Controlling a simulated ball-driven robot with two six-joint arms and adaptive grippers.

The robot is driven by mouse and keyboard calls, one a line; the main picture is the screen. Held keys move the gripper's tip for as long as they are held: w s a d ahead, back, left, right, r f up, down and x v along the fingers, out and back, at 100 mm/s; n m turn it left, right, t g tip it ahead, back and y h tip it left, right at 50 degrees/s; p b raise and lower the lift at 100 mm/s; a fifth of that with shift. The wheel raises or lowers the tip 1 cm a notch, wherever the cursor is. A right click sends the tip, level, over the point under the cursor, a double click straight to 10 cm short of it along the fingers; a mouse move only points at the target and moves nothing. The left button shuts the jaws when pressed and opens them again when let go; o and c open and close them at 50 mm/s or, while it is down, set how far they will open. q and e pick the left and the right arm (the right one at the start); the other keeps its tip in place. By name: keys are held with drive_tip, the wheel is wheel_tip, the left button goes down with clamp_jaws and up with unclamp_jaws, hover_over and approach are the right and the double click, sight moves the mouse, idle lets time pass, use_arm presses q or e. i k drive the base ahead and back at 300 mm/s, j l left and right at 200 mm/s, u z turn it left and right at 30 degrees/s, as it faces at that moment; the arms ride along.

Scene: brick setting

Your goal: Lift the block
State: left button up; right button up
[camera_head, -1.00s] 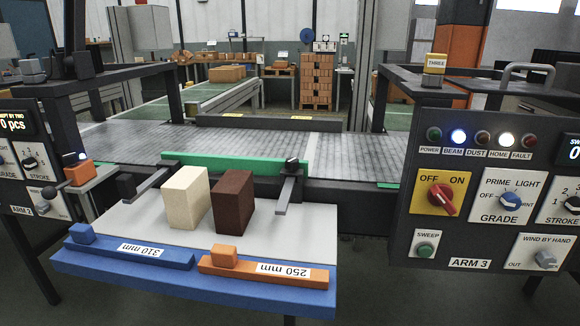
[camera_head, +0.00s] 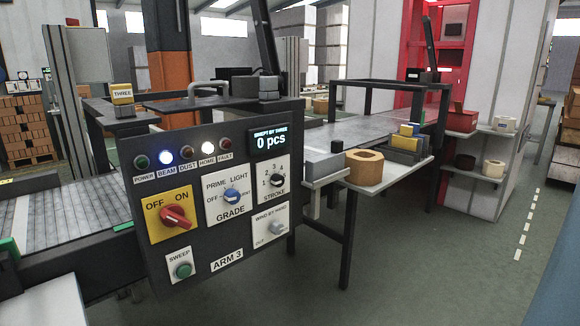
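The cream block and the dark brown block from the earlier frame are out of view now. Only a corner of the pale work surface (camera_head: 48,304) shows at the lower left. A grey block (camera_head: 323,163) sits on a small stand right of the control panel, but I cannot tell whether it is the task's block. Neither of my grippers is in view.
The ARM 3 control panel (camera_head: 215,241) fills the middle, with a red knob (camera_head: 173,216) and a green SWEEP button (camera_head: 183,270). A conveyor (camera_head: 75,222) runs at left. A wooden ring (camera_head: 364,167) stands on a side table. Open floor (camera_head: 450,270) lies at right.

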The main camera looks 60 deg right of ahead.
sight(366, 166)
drive_tip(key=z, duration=2.2)
drive_tip(key=i+l+u, duration=0.35)
drive_tip(key=i, duration=0.45)
drive_tip(key=i+l+u, duration=0.4)
drive_tip(key=i+l, duration=0.25)
drive_tip(key=i, duration=0.05)
